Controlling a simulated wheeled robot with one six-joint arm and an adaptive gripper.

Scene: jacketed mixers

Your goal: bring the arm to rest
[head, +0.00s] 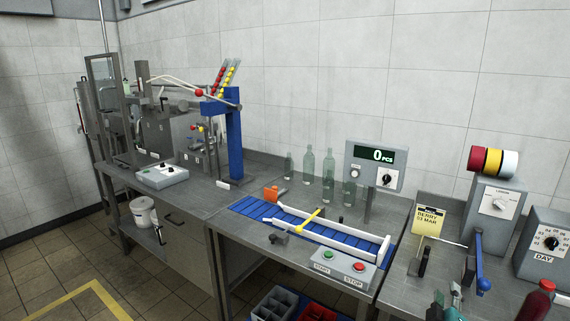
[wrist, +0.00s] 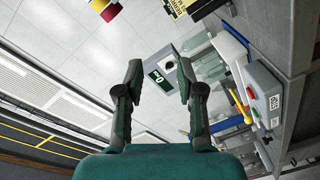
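My gripper (wrist: 158,78) is open and empty in the wrist view. Its two dark green fingers stand apart with nothing between them. The picture there is tilted, with the wall, the display and the conveyor bench beyond the fingers. In the head view, green parts of my gripper (head: 446,305) show at the bottom edge, in front of the right-hand bench. The rest of my arm is out of the frame there.
The blue conveyor (head: 340,240) with white rails and a yellow lever lies left of my gripper. A blue-handled lever device (head: 478,265) and a red bottle (head: 537,301) are to its right. Glass bottles (head: 328,172) stand behind the conveyor. Floor (head: 60,275) shows at the left.

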